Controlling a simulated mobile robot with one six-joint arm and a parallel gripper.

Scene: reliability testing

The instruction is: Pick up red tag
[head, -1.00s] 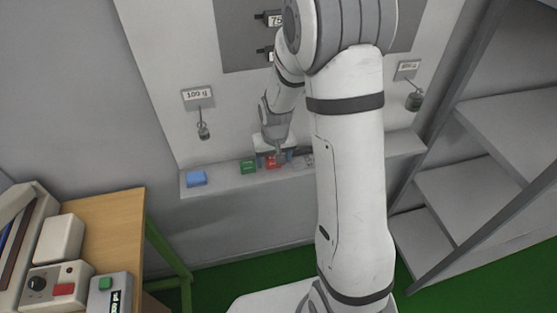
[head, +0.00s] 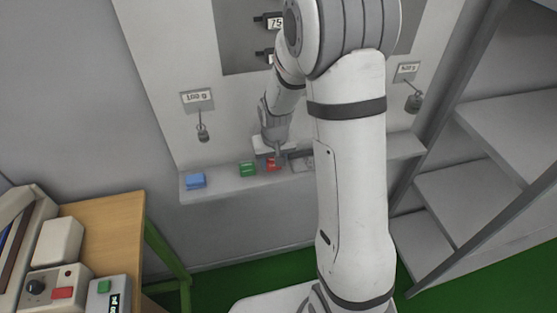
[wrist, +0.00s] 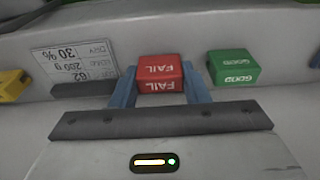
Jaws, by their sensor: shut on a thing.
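The red tag (wrist: 160,70) is a small block with white FAIL lettering. In the wrist view it sits between the two blue fingers of my gripper (wrist: 161,82), which is shut on it. In the head view the red tag (head: 271,164) shows at the grey wall ledge (head: 222,184), below my gripper (head: 274,157), partly covered by it. I cannot tell whether the tag still touches the ledge.
A green GOOD tag (wrist: 234,67) stands close to the right in the wrist view. A yellow block (wrist: 12,85) and a printed label (wrist: 75,62) are to the left. A blue block (head: 195,180) lies on the ledge. Weights (head: 203,132) hang on the wall above.

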